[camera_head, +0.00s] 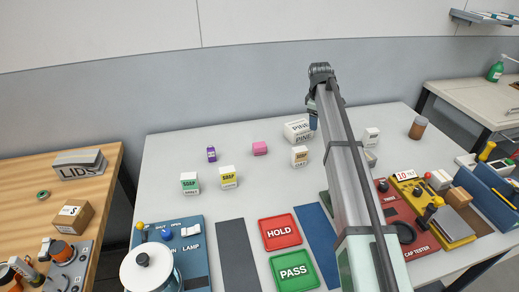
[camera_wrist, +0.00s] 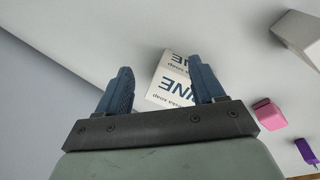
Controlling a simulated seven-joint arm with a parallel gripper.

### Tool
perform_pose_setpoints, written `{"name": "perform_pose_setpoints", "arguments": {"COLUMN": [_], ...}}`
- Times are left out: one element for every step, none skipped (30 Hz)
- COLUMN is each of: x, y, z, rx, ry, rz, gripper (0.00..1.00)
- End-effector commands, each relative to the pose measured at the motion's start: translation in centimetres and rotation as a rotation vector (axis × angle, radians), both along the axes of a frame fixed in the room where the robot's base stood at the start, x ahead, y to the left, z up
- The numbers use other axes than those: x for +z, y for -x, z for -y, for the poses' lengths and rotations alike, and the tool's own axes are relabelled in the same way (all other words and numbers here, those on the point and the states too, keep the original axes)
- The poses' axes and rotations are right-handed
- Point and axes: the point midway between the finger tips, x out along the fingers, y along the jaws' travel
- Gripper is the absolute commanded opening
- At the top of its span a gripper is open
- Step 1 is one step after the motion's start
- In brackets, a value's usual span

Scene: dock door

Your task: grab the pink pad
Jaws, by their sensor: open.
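The pink pad (camera_head: 260,148) is a small pink block lying on the grey-white table, left of the white PINE box. It also shows in the wrist view (camera_wrist: 269,114), to the right of my gripper. My gripper (camera_wrist: 160,75) is open, its two blue fingers apart with nothing held. The PINE box (camera_wrist: 172,80) shows between and beyond the fingers. In the head view my gripper (camera_head: 313,118) is partly hidden by my arm, close to the PINE box, to the right of the pad and apart from it.
A white PINE box (camera_head: 298,131) and a small white box (camera_head: 299,156) stand right of the pad. A purple bottle (camera_head: 211,154) and two SOAP boxes (camera_head: 228,178) (camera_head: 190,184) stand to its left. Red HOLD (camera_head: 281,232) and green PASS (camera_head: 293,270) mats lie in front. Table around the pad is clear.

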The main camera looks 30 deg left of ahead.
Motion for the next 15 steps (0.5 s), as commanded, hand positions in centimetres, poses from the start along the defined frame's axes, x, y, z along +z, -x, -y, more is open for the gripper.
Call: {"name": "perform_pose_setpoints", "arguments": {"x": [0.8,1.2,1.9,2.5,3.0,3.6,3.9,4.3,4.7,5.1,5.3,5.6,5.8,6.0,6.1], "y": [1.8,2.9,4.7,6.1,7.5,9.1,10.2,11.3,12.6,13.5,14.3,15.2,15.8,16.3,16.8], "z": [-1.6,-2.6,-4.1,-5.4,-6.5,-7.9,-8.9,-9.8,-10.8,-11.5,-12.1,-12.8,-13.3,-13.7,-14.0], "rx": [0.098,0.163,0.257,0.326,0.389,0.46,0.506,0.547,0.595,0.628,0.657,0.688,0.709,0.725,0.744], "ry": [0.014,0.024,0.035,0.041,0.047,0.053,0.055,0.059,0.062,0.062,0.064,0.065,0.066,0.067,0.068], "rz": [-0.031,-0.051,-0.079,-0.098,-0.113,-0.132,-0.143,-0.152,-0.163,-0.169,-0.176,-0.181,-0.185,-0.189,-0.194], "gripper": [0.68,0.68,0.68,0.68,0.68,0.68,0.68,0.68,0.68,0.68,0.68,0.68,0.68,0.68,0.68]}}
